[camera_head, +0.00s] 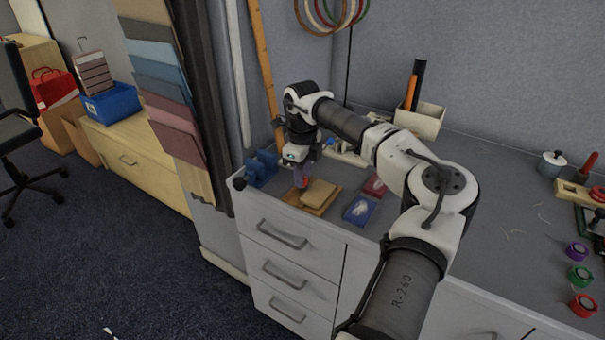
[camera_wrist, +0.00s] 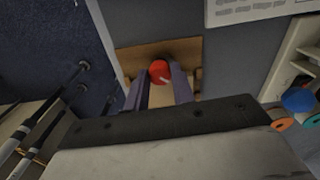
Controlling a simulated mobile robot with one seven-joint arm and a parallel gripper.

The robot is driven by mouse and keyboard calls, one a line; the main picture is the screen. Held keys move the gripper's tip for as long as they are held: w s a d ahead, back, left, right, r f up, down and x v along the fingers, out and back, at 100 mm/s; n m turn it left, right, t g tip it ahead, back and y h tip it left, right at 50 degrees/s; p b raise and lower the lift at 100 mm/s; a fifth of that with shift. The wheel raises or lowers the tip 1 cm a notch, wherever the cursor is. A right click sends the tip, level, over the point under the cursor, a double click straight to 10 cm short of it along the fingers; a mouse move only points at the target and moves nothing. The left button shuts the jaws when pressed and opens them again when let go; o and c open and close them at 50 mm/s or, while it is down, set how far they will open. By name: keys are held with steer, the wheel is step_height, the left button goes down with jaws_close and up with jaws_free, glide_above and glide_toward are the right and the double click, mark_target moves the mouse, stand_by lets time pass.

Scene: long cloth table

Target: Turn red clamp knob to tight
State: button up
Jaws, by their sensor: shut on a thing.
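The red knob (camera_wrist: 160,70) shows in the wrist view, with a pale pointer mark pointing to the lower right. It sits in front of a wooden board (camera_wrist: 128,58). My gripper (camera_wrist: 161,79) has one purple-grey finger on each side of the knob and is shut on it. In the head view my gripper (camera_head: 302,182) points down over the wooden block and board (camera_head: 318,195) near the left front of the counter.
Blue holders (camera_head: 262,167) stand left of my gripper. A blue tray (camera_head: 360,210) and a red tray (camera_head: 375,186) lie close on its right. The counter's front edge is near. Several coloured rings (camera_head: 580,277) lie far right; the counter's middle (camera_head: 500,220) is mostly clear.

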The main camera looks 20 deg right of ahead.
steer(key=m, duration=0.5)
steer(key=shift+m, duration=0.3)
steer(key=shift+m+b, duration=0.35)
steer(key=shift+m, duration=1.75)
steer(key=o, duration=1)
steer(key=shift+r, duration=0.1)
step_height(320, 180, up, 14)
steer(key=shift+f+b, duration=0.1)
steer(key=shift+b, duration=0.45)
